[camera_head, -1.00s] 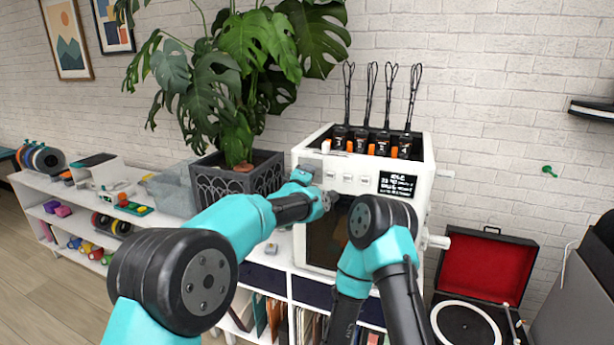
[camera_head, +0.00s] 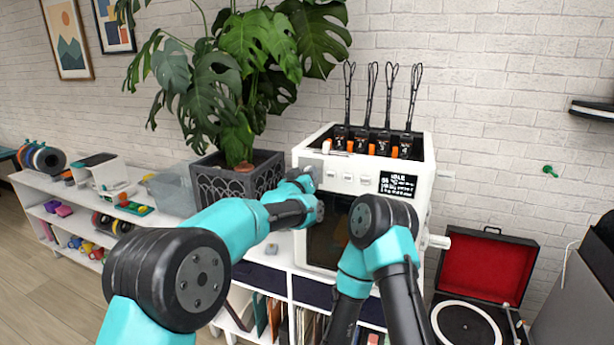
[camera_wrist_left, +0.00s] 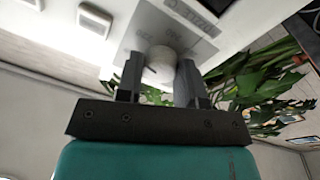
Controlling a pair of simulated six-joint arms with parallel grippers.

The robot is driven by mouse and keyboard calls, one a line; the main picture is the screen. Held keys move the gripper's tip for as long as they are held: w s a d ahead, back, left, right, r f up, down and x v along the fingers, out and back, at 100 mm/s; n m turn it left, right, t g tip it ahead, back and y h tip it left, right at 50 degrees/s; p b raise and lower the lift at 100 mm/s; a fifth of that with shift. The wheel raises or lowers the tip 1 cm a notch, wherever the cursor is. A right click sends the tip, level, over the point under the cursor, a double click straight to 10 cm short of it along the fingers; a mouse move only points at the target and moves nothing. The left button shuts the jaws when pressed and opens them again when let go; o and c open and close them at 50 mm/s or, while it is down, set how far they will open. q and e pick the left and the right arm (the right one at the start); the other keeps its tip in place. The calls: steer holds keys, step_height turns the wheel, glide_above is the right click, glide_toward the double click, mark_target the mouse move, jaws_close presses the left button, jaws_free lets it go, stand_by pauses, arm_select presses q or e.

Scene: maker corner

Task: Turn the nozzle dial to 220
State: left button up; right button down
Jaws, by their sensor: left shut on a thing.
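The printer (camera_head: 400,166) is a white box with a row of small buttons and a dark display on its front. In the left wrist view the nozzle dial (camera_wrist_left: 160,64) is a round, pale knob with a dark mark, on a grey panel with lettering. My left gripper (camera_wrist_left: 160,75) is shut on the dial, one dark finger on each side of it. In the head view my left gripper (camera_head: 300,182) is at the printer's upper left front and covers the dial. The dial's setting is not readable. My right arm is in front of the printer door, but its fingers are not seen.
A large potted plant (camera_head: 243,90) stands left of the printer, close to my left arm. A grey bin (camera_head: 172,192) is farther left on the white shelf.

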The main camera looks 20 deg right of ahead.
arm_select(q)
steer(key=shift+m+g, duration=0.3)
steer(key=shift+m, duration=1.5)
steer(key=o, duration=0.9)
steer(key=v, duration=1.7)
steer(key=shift+s+a+f, duration=0.1)
steer(key=shift+a+f, duration=0.05)
steer(key=shift+a, duration=0.05)
